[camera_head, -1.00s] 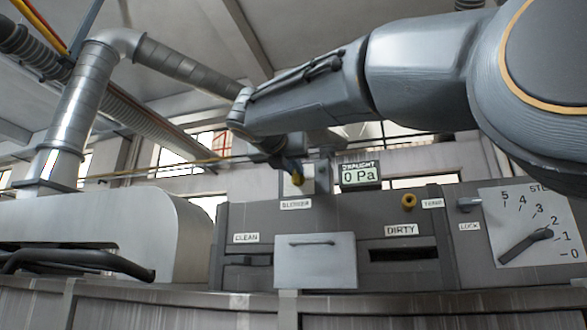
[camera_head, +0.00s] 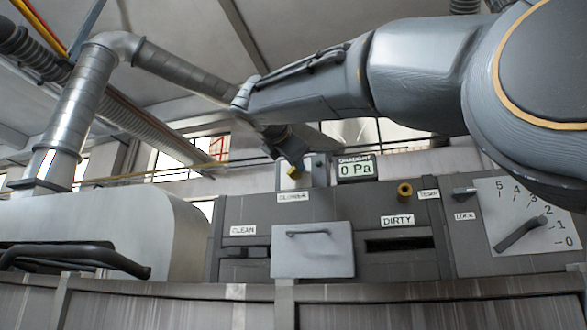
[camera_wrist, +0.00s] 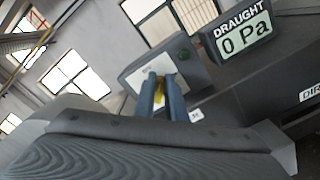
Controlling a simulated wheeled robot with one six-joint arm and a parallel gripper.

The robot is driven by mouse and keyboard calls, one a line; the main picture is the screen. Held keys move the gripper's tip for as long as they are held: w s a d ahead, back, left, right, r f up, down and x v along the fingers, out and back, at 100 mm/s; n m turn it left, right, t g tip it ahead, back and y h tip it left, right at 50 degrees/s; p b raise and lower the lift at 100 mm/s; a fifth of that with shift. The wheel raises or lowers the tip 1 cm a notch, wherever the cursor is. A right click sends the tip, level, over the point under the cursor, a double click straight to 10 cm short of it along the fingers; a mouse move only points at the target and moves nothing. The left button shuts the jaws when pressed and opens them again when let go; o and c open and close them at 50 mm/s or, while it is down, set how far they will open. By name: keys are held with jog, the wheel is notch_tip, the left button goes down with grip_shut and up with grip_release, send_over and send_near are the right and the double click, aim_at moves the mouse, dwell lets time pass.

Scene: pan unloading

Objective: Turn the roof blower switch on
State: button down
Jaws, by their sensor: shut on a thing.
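The roof blower switch box (camera_head: 321,172) is a pale plate on top of the dark cabinet, above a blurred label. It also shows in the wrist view (camera_wrist: 133,80), with a dark green spot at its upper right. A yellow switch handle (camera_head: 294,172) shows at the box's left side. My gripper (camera_wrist: 161,78) has its two blue fingers shut on this yellow handle (camera_wrist: 159,92), in front of the plate. The fingers hide part of the handle, so its exact position is unclear. The draught display (camera_head: 356,168) reads 0 Pa.
The draught display stands close to the right of the switch box and my gripper (camera_wrist: 161,78). A large duct (camera_head: 66,130) rises at the left.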

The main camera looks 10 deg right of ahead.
jog(key=m+b, duration=0.1)
jog(key=m, duration=0.2)
jog(key=f+m+b, duration=0.1)
jog(key=m+b, duration=0.1)
jog(key=m, duration=0.1)
jog(key=m+b, duration=0.2)
jog(key=m, duration=0.1)
jog(key=shift+s+d+f, duration=0.1)
jog(key=shift+d+f, duration=0.1)
jog(key=shift+d, duration=0.1)
jog(key=shift+m, duration=0.3)
jog(key=c, duration=1.8)
grip_release()
jog(key=b+v, duration=0.2)
jog(key=v, duration=0.6)
